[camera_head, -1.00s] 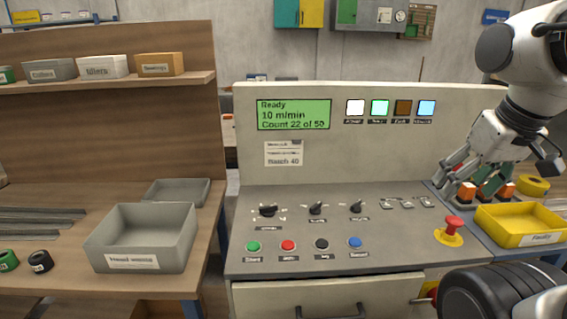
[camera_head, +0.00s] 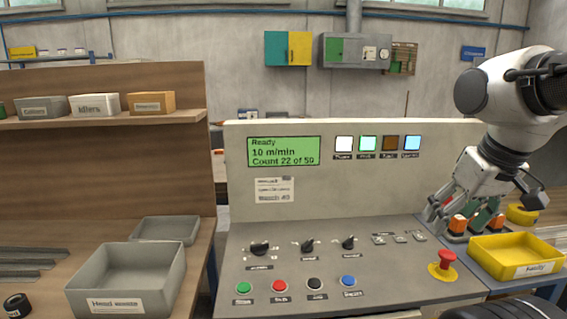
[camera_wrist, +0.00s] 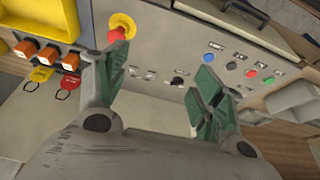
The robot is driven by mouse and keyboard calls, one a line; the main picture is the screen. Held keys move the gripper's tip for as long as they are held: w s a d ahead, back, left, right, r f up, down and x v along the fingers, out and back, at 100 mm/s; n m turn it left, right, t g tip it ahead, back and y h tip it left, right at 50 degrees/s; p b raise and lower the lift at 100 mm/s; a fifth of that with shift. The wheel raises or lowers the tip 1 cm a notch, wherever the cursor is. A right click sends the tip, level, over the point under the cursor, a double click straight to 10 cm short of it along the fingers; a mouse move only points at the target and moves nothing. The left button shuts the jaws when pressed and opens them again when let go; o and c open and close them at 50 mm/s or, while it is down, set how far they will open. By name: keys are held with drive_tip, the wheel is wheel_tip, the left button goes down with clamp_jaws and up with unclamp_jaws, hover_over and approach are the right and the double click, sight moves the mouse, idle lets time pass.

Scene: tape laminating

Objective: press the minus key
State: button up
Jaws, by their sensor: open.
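The console (camera_head: 330,265) has a row of three small keys (camera_head: 400,238) right of its black knobs, each with a label. The labels are too small to read, so I cannot tell which is the minus key. In the wrist view, some of these small keys (camera_wrist: 147,75) show between my fingers. My gripper (camera_head: 460,212) is open and empty, above the console's right end in the head view. In the wrist view, its green-padded fingers (camera_wrist: 160,78) stand wide apart over the console. I see no contact with the keys.
A red emergency stop (camera_head: 445,258) on a yellow base stands near the keys. A yellow tray (camera_head: 515,256) and orange-topped switches (camera_head: 458,224) lie at the right. Knobs (camera_head: 308,246) and coloured buttons (camera_head: 279,287) are to the left. A grey bin (camera_head: 128,275) stands on the left bench.

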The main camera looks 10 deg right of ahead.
idle(0.3)
drive_tip(key=shift+f, duration=0.1)
drive_tip(key=c, duration=1)
drive_tip(key=shift+w+f, duration=0.1)
drive_tip(key=shift+f, duration=0.15)
drive_tip(key=c, duration=0.3)
drive_tip(key=shift+w+f+g, duration=0.75)
drive_tip(key=shift+w+g, duration=0.05)
drive_tip(key=shift+w, duration=0.2)
clamp_jaws()
drive_tip(key=w+f+g, duration=0.2)
drive_tip(key=w, duration=2)
drive_tip(key=shift+w+a+g, duration=0.3)
drive_tip(key=shift+w+a, duration=0.05)
drive_tip(key=shift+f, duration=0.1)
